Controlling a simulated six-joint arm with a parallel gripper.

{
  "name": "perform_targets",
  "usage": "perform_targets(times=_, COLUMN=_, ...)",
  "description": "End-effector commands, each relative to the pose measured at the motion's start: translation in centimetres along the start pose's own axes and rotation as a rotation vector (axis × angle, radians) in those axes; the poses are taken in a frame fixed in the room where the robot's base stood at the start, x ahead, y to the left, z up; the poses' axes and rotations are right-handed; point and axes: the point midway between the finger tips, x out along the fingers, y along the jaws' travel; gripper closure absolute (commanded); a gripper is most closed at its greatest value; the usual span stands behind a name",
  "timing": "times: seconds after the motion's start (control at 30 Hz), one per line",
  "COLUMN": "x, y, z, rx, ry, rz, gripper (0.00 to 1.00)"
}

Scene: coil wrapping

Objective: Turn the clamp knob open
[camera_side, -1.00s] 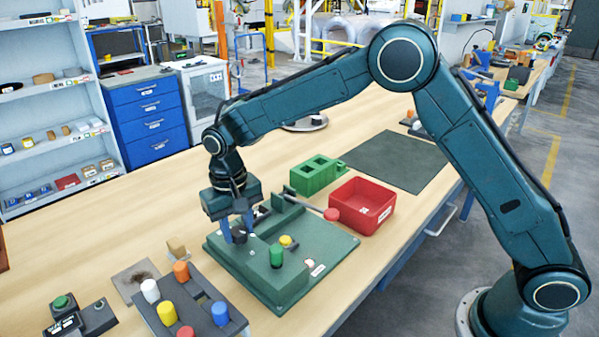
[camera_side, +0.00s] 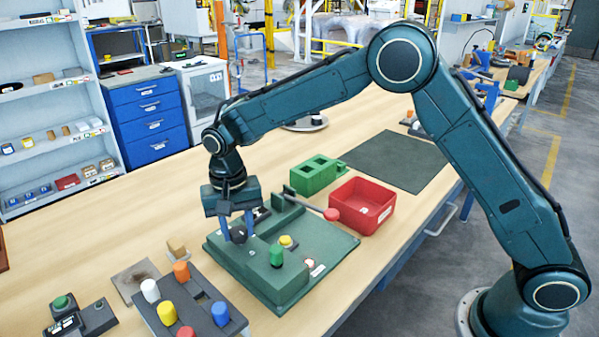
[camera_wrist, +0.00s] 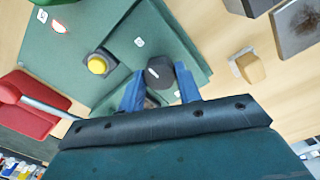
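The clamp knob (camera_side: 238,234) is a short dark cylinder standing on the left part of the green fixture plate (camera_side: 325,245). My gripper (camera_side: 237,229) points straight down at it, with one blue finger on each side. In the wrist view the dark knob (camera_wrist: 158,72) sits between the blue fingertips (camera_wrist: 159,82) and appears to touch both. The fingers look shut on it. The underside of the knob and part of the fixture behind it are hidden.
A red-ended lever (camera_side: 331,214), red bin (camera_side: 343,208) and green block (camera_side: 315,181) lie beyond. A tray of coloured pegs (camera_side: 205,318) is in front.

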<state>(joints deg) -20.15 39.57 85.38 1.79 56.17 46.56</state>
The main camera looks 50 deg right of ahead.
Motion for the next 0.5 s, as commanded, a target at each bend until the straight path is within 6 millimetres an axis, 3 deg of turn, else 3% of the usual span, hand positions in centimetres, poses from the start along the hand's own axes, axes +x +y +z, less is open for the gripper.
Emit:
perform_targets(times=0.03, x=-0.03, y=-0.03, z=-0.08, rx=0.002, ry=0.002, rz=-0.002, gripper=0.58)
perform_targets(times=0.1, x=-0.02, y=-0.02, z=-0.07, rx=0.002, ry=0.002, rz=-0.001, gripper=0.45)
perform_targets(times=0.5, x=-0.23, y=-0.01, z=-0.02, rx=0.0, ry=0.001, rz=-0.001, gripper=0.44)
